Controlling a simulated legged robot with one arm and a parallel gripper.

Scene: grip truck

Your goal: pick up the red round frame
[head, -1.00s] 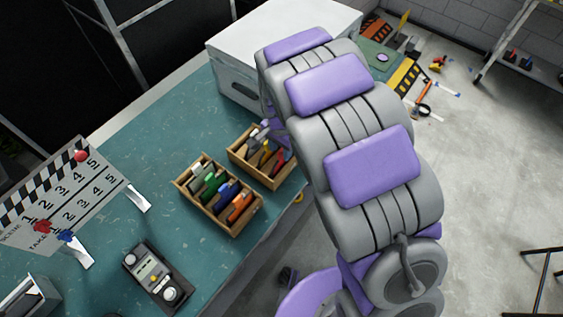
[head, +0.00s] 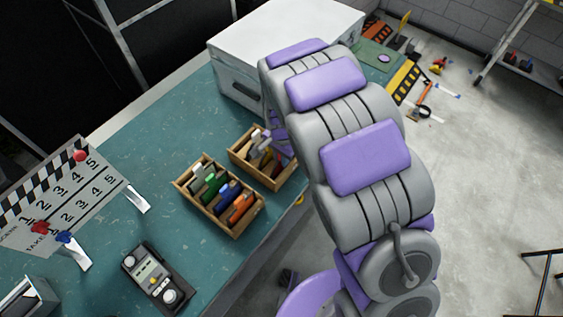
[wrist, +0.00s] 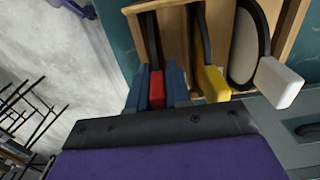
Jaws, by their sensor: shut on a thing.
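In the wrist view, a red handle (wrist: 157,88) with a thin dark frame above it sits at the end of an open wooden box (wrist: 285,42). The frame is seen nearly edge-on, so its round shape cannot be made out. My gripper (wrist: 158,86) has its blue-grey fingers on both sides of the red handle and is shut on it. The frame is still within the box. In the head view, my gripper (head: 273,145) is over the right wooden box (head: 262,181), and my arm hides part of it.
Beside the red handle are a yellow-handled frame (wrist: 211,84) and a white-handled round one (wrist: 279,84). Another wooden box (head: 218,231) holds green, blue and orange handles. A white case (head: 233,88) stands behind.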

